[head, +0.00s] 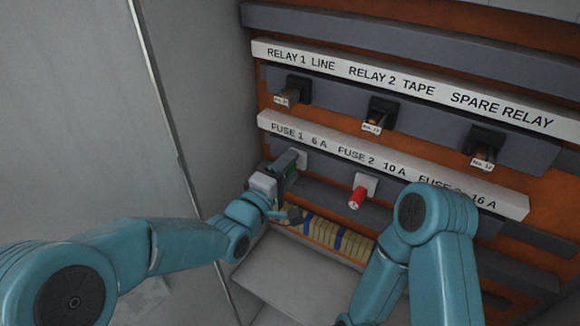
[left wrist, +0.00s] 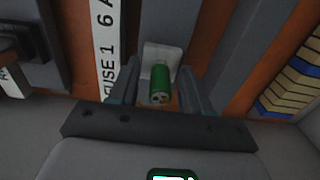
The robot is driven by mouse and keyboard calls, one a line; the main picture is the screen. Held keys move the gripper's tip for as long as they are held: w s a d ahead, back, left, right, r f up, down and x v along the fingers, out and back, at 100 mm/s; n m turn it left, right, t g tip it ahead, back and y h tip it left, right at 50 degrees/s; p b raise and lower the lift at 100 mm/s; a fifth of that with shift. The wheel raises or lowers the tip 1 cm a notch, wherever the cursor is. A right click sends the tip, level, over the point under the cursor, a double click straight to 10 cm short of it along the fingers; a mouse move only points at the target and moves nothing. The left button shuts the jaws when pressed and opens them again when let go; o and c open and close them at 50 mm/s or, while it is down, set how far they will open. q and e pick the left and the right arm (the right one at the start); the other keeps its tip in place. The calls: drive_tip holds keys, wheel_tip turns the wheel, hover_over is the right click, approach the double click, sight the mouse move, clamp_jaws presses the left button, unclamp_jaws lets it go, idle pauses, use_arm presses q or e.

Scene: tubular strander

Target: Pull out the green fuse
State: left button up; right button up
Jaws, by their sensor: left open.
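The green fuse (left wrist: 160,85) sits in its white holder (left wrist: 161,54) beside the FUSE 1 6 A label, seen in the left wrist view. My left gripper (left wrist: 159,92) is open, with one finger on each side of the green fuse. I cannot tell whether the fingers touch it. In the head view my left gripper (head: 287,170) is at the FUSE 1 position and mostly hides the green fuse. A red fuse (head: 357,197) sits in the FUSE 2 holder to the right. My right gripper is not in view; only my right arm shows.
Three relays, one of them the middle relay (head: 378,116), sit in the row above the fuse label strip (head: 400,168). Yellowish terminal blocks (head: 322,232) lie below the fuses. A grey wall (head: 195,80) stands close on the left. My right arm hides the FUSE 3 area.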

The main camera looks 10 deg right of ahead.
use_arm(q)
drive_tip(key=shift+b, duration=0.35)
idle(0.3)
clamp_jaws()
drive_tip(key=shift+b+v, duration=0.5)
drive_tip(key=shift+v, duration=0.55)
drive_tip(key=shift+b+v, duration=0.65)
drive_tip(key=shift+v, duration=1.3)
